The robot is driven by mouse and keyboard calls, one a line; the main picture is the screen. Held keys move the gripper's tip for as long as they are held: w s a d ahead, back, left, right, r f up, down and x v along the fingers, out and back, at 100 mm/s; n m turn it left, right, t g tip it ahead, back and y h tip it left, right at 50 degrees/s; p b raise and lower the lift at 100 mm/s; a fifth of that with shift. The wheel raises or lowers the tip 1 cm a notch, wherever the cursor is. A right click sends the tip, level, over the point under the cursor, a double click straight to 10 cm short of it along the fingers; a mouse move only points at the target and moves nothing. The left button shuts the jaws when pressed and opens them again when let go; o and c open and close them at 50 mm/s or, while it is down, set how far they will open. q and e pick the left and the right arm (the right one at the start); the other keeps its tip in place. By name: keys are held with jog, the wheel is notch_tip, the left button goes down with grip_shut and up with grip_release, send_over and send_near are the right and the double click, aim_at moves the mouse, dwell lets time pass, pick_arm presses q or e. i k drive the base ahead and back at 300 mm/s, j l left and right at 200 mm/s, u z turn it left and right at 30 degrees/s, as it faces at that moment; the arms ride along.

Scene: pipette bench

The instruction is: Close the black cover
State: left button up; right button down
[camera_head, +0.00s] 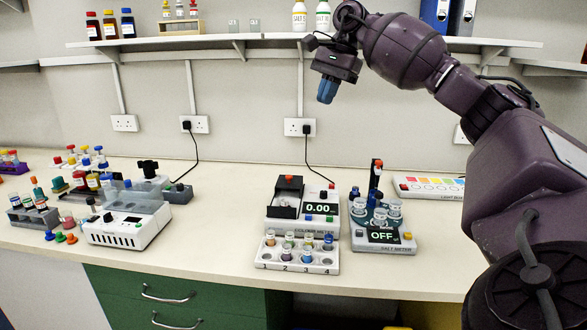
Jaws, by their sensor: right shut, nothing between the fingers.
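The black cover (286,190) stands raised at the back left of the white colorimeter (300,226), with a small red part at its top. A dark well (284,210) shows in front of it, so the cover looks open. The colorimeter's display reads 0.00. My right gripper (326,92) is high above the bench, in front of the wall and well above the cover. Its blue fingers are shut together and empty, pointing down. My left gripper is not in view.
A rack of vials (298,262) stands directly in front of the colorimeter. A meter reading OFF (383,238) stands close on its right. A white device (128,225) and tube racks fill the left. A shelf (270,38) runs above.

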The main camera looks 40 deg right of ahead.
aim_at(284, 181)
jog(key=i+l, duration=0.35)
jog(key=l, duration=0.15)
jog(key=i+l, duration=0.35)
jog(key=l, duration=0.2)
